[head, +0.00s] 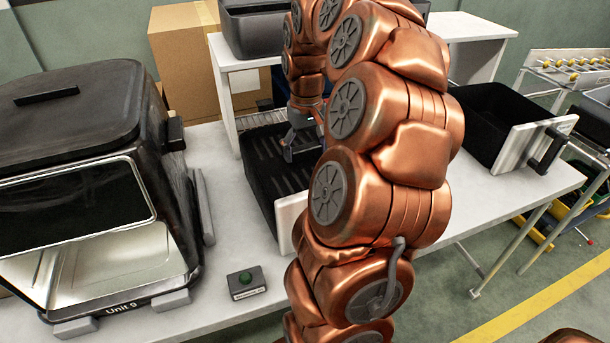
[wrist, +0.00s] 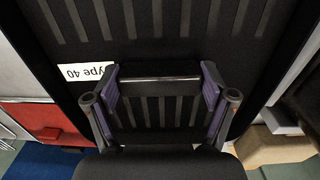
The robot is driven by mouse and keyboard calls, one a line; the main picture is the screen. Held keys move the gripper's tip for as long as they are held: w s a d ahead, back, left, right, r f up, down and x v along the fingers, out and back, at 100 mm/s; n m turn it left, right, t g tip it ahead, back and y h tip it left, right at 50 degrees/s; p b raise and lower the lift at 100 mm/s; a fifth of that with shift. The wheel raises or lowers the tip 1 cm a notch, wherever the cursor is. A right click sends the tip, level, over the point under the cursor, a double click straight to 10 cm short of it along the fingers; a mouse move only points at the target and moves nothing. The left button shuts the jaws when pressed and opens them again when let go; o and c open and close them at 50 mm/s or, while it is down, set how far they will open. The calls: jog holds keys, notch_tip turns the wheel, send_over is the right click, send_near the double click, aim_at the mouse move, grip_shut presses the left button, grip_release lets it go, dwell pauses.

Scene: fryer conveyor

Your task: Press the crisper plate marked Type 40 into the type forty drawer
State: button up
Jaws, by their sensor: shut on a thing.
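The crisper plate (head: 270,153) is black and slotted, and it lies in or over a black drawer with a white front (head: 289,220). In the wrist view the plate (wrist: 230,18) fills most of the picture, and its white label (wrist: 86,71) reads "ype 40", the first letter hidden. My gripper (wrist: 160,82) is shut on the plate's raised middle grip, one finger at each end. In the head view my gripper (head: 300,150) points down at the plate's middle. My arm hides the drawer's right side, and I cannot tell how deep the plate sits.
A black fryer (head: 75,180) marked Unit 9 stands at the left. Another black drawer (head: 490,125) with a white front lies at the right. A white shelf (head: 228,85) and a cardboard box (head: 180,50) stand behind.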

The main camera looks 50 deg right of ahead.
aim_at(306, 147)
jog(key=shift+f+p, duration=0.3)
jog(key=shift+f, duration=3.9)
jog(key=shift+f, duration=0.15)
jog(key=o, duration=1.2)
notch_tip(306, 147, up, 12)
jog(key=shift+r+b, duration=0.15)
jog(key=shift+b, duration=0.3)
